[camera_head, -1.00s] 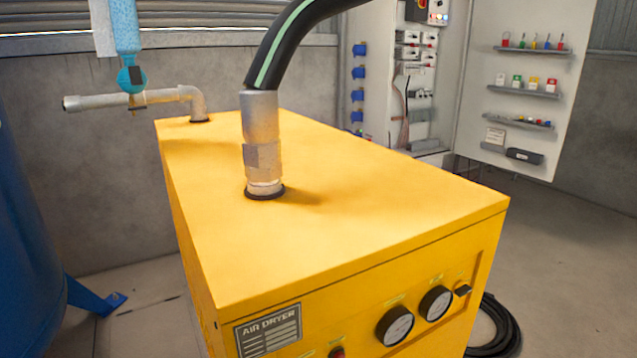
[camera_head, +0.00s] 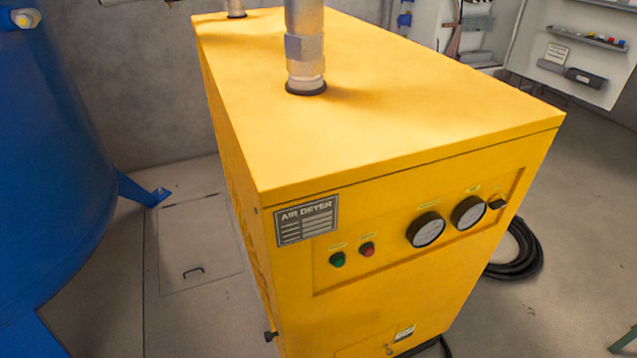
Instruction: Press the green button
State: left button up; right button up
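The green button (camera_head: 337,259) is on the recessed front panel of the yellow air dryer (camera_head: 400,130), below and right of the "AIR DRYER" plate (camera_head: 306,221). A red button (camera_head: 367,249) sits just to its right. Two round gauges, a left one (camera_head: 426,230) and a right one (camera_head: 468,212), and a black switch (camera_head: 497,202) are farther right on the same panel. Neither of my grippers is in view.
A blue tank (camera_head: 50,150) with a leg on the floor stands left of the dryer. A metal pipe (camera_head: 305,45) rises from the dryer's top. A coiled black hose (camera_head: 517,250) lies on the floor at right. The open cabinet (camera_head: 480,30) is behind. Floor shows on both sides.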

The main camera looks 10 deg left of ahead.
aim_at(340, 261)
jog(key=u, duration=0.5)
jog(key=k, duration=1.25)
jog(key=u, duration=0.6)
jog(key=i, duration=0.95)
jog(key=z, duration=0.75)
